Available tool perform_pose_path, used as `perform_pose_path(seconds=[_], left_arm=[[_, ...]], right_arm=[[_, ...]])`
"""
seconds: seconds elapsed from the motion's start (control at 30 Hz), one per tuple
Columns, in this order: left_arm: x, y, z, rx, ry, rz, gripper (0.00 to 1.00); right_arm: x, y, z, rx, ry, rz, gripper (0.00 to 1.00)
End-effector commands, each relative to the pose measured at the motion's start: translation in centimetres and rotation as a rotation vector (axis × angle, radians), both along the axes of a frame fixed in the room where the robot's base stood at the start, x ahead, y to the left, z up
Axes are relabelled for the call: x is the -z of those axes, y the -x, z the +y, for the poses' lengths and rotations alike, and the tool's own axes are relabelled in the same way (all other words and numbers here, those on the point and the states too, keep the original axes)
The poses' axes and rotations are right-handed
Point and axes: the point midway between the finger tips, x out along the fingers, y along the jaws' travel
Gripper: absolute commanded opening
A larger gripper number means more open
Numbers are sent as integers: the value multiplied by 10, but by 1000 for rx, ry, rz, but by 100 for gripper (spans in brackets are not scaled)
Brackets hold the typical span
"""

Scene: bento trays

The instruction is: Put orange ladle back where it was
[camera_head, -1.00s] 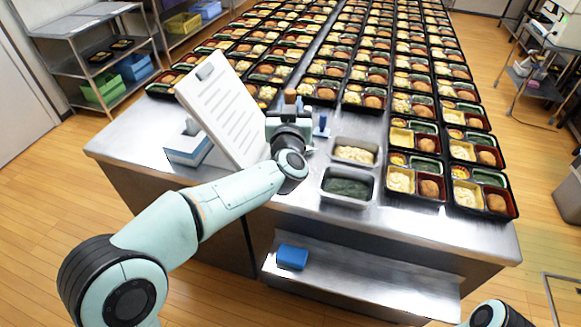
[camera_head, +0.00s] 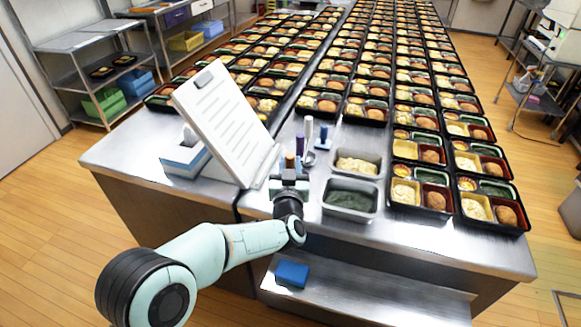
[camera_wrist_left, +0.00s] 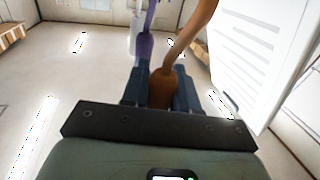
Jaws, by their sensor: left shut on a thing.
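My left gripper (camera_head: 290,177) is at the near edge of the steel table, just right of the white menu board. It is shut on the brown-orange handle of the orange ladle (camera_wrist_left: 161,86), which stands between the two fingers in the left wrist view. In the head view only a short orange piece (camera_head: 290,160) shows above the fingers. A purple-handled utensil (camera_wrist_left: 145,46) is close beside it and also shows in the head view (camera_head: 299,145). The lower end of the orange ladle is hidden. My right gripper is not in view.
The tilted white board (camera_head: 222,120) and a blue-white box (camera_head: 184,158) are left of the gripper. A pale-handled ladle (camera_head: 309,130) and a blue item (camera_head: 323,138) stand behind. Two food pans, one with green food (camera_head: 350,212), are to the right. Bento trays (camera_head: 420,206) fill the table beyond.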

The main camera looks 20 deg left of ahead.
Motion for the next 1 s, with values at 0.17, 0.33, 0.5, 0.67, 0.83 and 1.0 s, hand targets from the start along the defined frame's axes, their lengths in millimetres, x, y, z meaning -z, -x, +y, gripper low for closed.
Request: perform_pose_path(seconds=[0.17,0.33,0.5,0.67,0.83,1.0], left_arm=[[-1,0,0,-1,1,-2,0],[3,0,0,-1,0,0,35],[2,0,0,-1,0,0,54],[2,0,0,-1,0,0,54],[-1,7,-2,0,1,1,54],[-1,39,-9,2,1,1,54]], right_arm=[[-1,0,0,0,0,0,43],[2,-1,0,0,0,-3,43],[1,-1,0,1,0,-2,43],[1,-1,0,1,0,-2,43],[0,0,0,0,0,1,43],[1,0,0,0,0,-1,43]])
